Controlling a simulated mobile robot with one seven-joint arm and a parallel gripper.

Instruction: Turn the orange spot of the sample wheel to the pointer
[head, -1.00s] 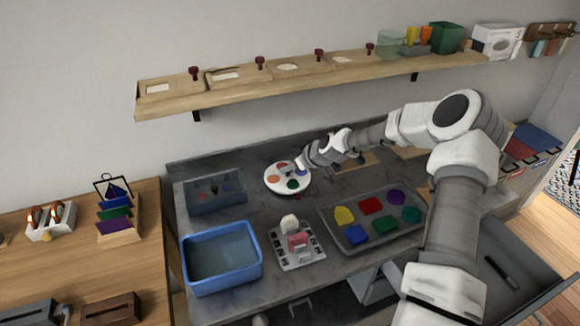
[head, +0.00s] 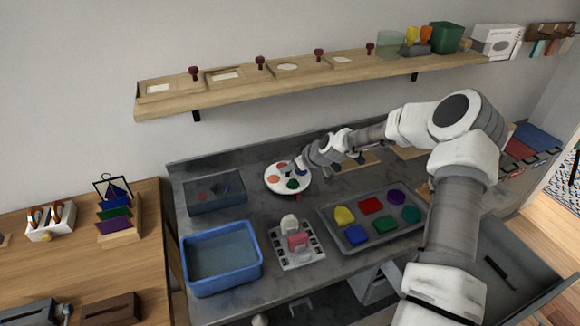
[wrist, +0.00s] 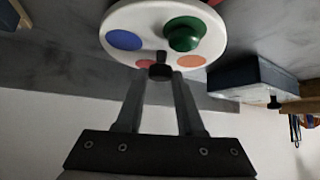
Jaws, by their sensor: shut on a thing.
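The sample wheel (head: 269,187) is a white disc standing at the back of the grey counter. Its orange spot (head: 275,179) is on the left side in the head view; it also shows in the wrist view (wrist: 192,62), near the rim. A green spot (wrist: 184,33), which looks raised, and a blue spot (wrist: 124,40) are also on the disc, and a reddish spot (wrist: 146,64) is partly hidden. A small red piece (head: 298,197), perhaps the pointer, is at the wheel's near edge. My gripper (wrist: 159,74) is shut on a small black knob (wrist: 160,70) at the wheel's rim.
A grey bin (head: 215,195) stands left of the wheel and a blue tub (head: 222,258) in front of it. A grey tray (head: 335,222) with several coloured pieces lies to the right. A wooden shelf (head: 320,78) runs above.

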